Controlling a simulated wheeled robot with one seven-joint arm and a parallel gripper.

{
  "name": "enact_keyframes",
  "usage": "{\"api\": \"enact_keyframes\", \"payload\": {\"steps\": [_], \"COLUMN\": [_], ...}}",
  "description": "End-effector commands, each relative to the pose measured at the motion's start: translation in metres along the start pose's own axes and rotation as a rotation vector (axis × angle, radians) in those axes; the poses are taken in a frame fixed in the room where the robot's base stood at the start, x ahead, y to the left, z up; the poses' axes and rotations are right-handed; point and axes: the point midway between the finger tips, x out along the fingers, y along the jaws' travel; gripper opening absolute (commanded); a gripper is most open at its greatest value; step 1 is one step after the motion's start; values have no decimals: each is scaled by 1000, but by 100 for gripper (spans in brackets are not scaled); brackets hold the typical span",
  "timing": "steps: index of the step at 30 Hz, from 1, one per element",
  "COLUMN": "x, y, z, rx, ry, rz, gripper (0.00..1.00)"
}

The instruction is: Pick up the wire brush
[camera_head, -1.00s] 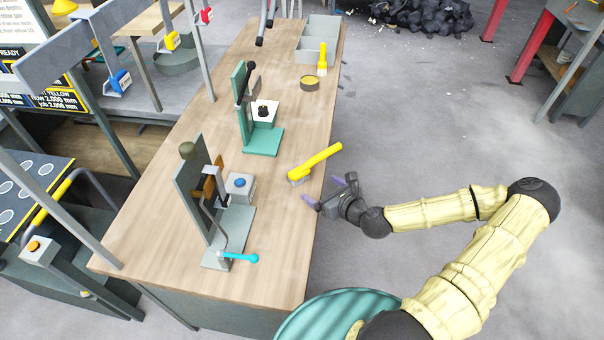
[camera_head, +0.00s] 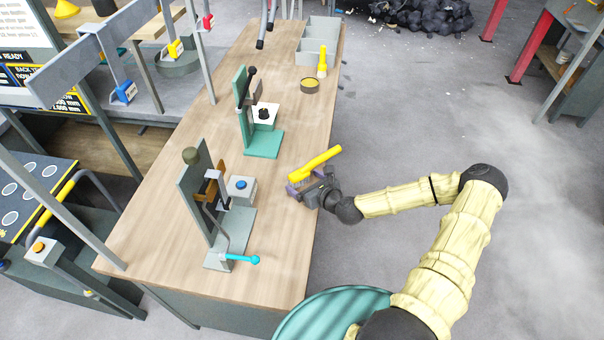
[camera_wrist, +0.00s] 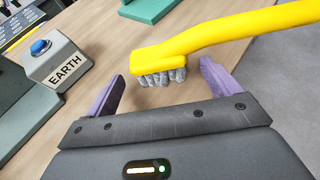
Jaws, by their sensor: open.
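The wire brush (camera_head: 317,162) has a yellow handle and grey bristles and lies on the wooden bench near its right edge. In the wrist view the wire brush (camera_wrist: 200,40) has its bristle head between and just beyond the two purple fingertips, and its handle runs off to the upper right. My gripper (camera_head: 298,187) is open at the near side of the brush head; it also shows in the wrist view (camera_wrist: 162,88). A gap shows between each finger and the bristles. In the head view the fingers partly hide the bristles.
A grey press fixture (camera_head: 225,235) with a cyan-tipped lever and a blue-button box (camera_head: 240,190) stand to the left. A green fixture (camera_head: 263,143) is behind. A round tin (camera_head: 310,86), another yellow-handled brush (camera_head: 322,63) and grey bins (camera_head: 318,40) are at the far end.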

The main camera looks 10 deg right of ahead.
Motion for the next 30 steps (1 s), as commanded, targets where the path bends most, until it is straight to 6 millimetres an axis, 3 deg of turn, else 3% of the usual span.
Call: {"api": "enact_keyframes", "payload": {"steps": [6, 22, 30], "x": [23, 24, 24], "y": [1, 0, 0], "z": [0, 0, 0], "rx": [-1, 0, 0], "ry": [1, 0, 0], "rz": [1, 0, 0], "gripper": [89, 89, 38]}}
